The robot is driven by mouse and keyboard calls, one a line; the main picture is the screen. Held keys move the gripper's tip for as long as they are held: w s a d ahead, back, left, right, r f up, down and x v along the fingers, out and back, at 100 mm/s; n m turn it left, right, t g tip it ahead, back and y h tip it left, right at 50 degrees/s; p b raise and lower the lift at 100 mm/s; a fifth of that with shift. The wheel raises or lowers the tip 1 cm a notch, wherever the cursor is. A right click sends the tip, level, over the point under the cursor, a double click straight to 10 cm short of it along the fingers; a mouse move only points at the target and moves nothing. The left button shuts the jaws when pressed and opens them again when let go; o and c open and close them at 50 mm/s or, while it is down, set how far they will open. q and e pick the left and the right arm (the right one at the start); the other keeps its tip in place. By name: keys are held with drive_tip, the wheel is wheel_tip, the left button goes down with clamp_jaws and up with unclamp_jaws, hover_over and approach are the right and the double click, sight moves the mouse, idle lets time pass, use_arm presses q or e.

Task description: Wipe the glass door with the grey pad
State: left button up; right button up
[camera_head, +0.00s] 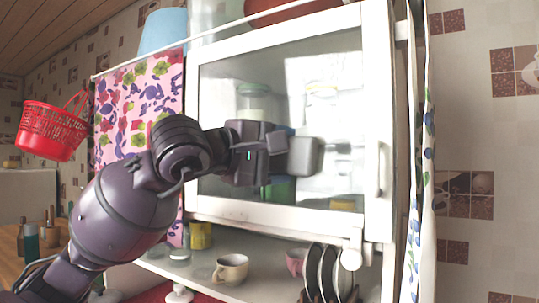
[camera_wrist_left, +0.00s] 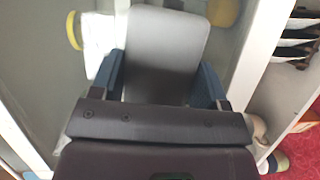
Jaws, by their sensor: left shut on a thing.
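The glass door (camera_head: 345,100) is a white-framed pane on the front of a wall cabinet, with jars showing dimly behind it. It looks shut, with a white handle (camera_head: 381,170) on its right side. My left gripper (camera_head: 284,156) is in front of the middle of the pane, shut on the grey pad (camera_head: 305,157). The pad is a rounded grey block; it also fills the upper middle of the left wrist view (camera_wrist_left: 165,55), between the fingers. I cannot tell whether the pad touches the glass. My right gripper is not in view.
Below the door is an open shelf (camera_head: 255,285) with a cream cup (camera_head: 231,268), a yellow tin (camera_head: 200,235) and dark plates in a rack (camera_head: 314,270). A floral curtain (camera_head: 125,110) and a red basket (camera_head: 50,131) hang at left. Another curtain (camera_head: 428,150) hangs right of the door.

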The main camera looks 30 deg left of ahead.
use_arm(q)
drive_tip(key=shift+d, duration=0.25)
drive_tip(key=shift+f, duration=0.1)
drive_tip(key=shift+w+a+b, duration=0.1)
drive_tip(key=shift+a+b, duration=0.3)
drive_tip(key=shift+a, duration=0.05)
drive_tip(key=a+b, duration=0.3)
drive_tip(key=a, duration=0.8)
drive_tip(key=shift+w, duration=0.35)
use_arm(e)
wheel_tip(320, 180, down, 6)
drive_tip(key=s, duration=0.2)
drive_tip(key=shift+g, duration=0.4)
use_arm(q)
drive_tip(key=shift+a, duration=0.1)
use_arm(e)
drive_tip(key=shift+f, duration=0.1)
